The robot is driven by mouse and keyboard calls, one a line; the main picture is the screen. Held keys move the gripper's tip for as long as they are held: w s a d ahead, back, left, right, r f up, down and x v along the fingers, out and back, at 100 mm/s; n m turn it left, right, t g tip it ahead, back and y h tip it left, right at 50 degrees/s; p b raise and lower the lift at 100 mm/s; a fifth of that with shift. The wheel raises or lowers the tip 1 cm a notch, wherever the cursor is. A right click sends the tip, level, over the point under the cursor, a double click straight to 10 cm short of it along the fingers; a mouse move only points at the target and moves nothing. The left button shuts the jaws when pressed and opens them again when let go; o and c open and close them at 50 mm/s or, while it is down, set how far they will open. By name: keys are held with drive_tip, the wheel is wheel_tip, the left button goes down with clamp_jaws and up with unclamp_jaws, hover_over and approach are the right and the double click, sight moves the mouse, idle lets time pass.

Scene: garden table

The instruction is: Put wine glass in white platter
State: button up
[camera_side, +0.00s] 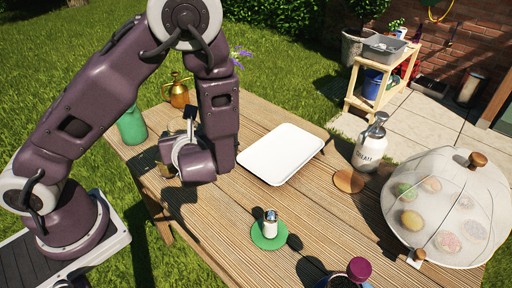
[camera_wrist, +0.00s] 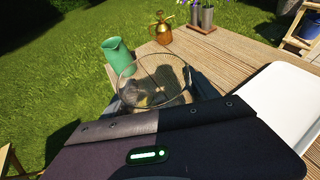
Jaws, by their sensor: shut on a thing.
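The clear wine glass (camera_wrist: 150,66) shows in the wrist view as a round, see-through bowl, its rim tilted toward the camera. My gripper (camera_wrist: 157,90) is shut on it, with a dark finger at each side of the bowl. The stem and foot are hidden. In the side view my gripper (camera_side: 181,148) is at the left part of the table, left of the white platter, and the glass is mostly hidden behind it. The white platter (camera_side: 280,153) is a flat, empty tray on the table. It also shows at the right edge of the wrist view (camera_wrist: 285,108).
A green pitcher (camera_side: 132,126) and a brass mister (camera_side: 179,93) stand left of the platter. A shaker (camera_side: 269,225) stands on a green coaster in front.

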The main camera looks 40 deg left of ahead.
drive_tip(key=w+d+m+t+h, duration=0.3)
drive_tip(key=w+d+m, duration=0.1)
drive_tip(key=w, duration=0.8)
drive_tip(key=w+d+m+t+h, duration=0.4)
drive_tip(key=w, duration=0.7)
wheel_tip(320, 180, down, 9)
drive_tip(key=w, duration=0.1)
drive_tip(key=shift+d+m, duration=0.3)
drive_tip(key=shift+d, duration=0.05)
drive_tip(key=o, duration=1.5)
